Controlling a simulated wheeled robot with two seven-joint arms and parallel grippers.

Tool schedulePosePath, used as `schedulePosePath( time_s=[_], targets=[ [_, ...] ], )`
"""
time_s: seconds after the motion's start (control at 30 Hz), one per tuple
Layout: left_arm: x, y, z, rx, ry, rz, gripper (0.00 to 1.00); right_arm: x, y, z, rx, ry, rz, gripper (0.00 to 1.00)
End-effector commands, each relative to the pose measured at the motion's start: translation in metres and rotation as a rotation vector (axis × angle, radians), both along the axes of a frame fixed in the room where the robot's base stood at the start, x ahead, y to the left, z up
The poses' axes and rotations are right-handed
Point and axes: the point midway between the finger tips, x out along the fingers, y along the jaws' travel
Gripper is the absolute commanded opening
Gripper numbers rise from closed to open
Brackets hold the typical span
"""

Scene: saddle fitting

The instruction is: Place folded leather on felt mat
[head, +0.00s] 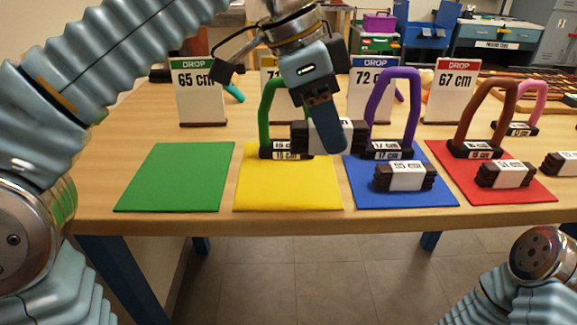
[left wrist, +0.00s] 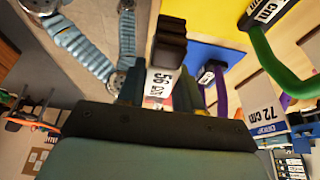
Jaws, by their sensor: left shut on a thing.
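My left gripper (head: 325,138) is shut on a dark folded leather (head: 346,134) with a white label. It holds the leather above the back of the yellow mat (head: 285,190), towards the blue mat (head: 422,198). In the left wrist view the held leather (left wrist: 170,45) has a label that seems to read 56 cm. The green felt mat (head: 175,178) is bare. Another folded leather (head: 404,177) lies on the blue mat, and one (head: 505,174) lies on the red mat (head: 443,160). My right gripper is out of view.
A green arch (head: 268,112), a purple arch (head: 372,105) and a brown arch (head: 514,110) stand on dark labelled blocks at the mats' back edges. Drop signs, including 65 cm (head: 199,90) and 67 cm (head: 452,90), stand behind. A further folded leather (head: 563,163) lies at the right edge.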

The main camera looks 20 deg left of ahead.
Motion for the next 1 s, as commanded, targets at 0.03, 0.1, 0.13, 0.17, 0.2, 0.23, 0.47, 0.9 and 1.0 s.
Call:
schedulePosePath(
  time_s=[0.03, 0.1, 0.13, 0.17, 0.2, 0.23, 0.47, 0.9, 1.0],
  targets=[
    [0.006, 0.015, -0.010, 0.001, 0.001, 0.008, 0.00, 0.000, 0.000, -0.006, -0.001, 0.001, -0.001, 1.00],
    [0.011, 0.027, -0.027, 0.002, 0.003, 0.006, 0.00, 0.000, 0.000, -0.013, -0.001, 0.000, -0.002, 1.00],
    [0.013, 0.031, -0.033, 0.001, 0.002, 0.005, 0.00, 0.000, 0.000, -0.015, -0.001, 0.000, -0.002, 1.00],
    [0.015, 0.036, -0.038, 0.001, 0.002, 0.004, 0.00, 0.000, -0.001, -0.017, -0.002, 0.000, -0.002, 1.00],
    [0.017, 0.041, -0.044, 0.001, 0.002, 0.004, 0.00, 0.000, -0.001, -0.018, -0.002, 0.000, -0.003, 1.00],
    [0.018, 0.044, -0.047, 0.001, 0.000, 0.003, 0.00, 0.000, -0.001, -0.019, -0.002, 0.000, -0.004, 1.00],
    [0.024, 0.057, -0.064, 0.000, 0.000, 0.001, 0.00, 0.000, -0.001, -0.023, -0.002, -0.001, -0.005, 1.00],
    [0.026, 0.060, -0.097, 0.000, 0.000, -0.001, 0.00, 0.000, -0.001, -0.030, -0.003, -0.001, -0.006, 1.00],
    [0.026, 0.060, -0.098, 0.000, 0.000, -0.001, 0.00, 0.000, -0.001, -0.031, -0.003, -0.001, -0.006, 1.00]
  ],
)
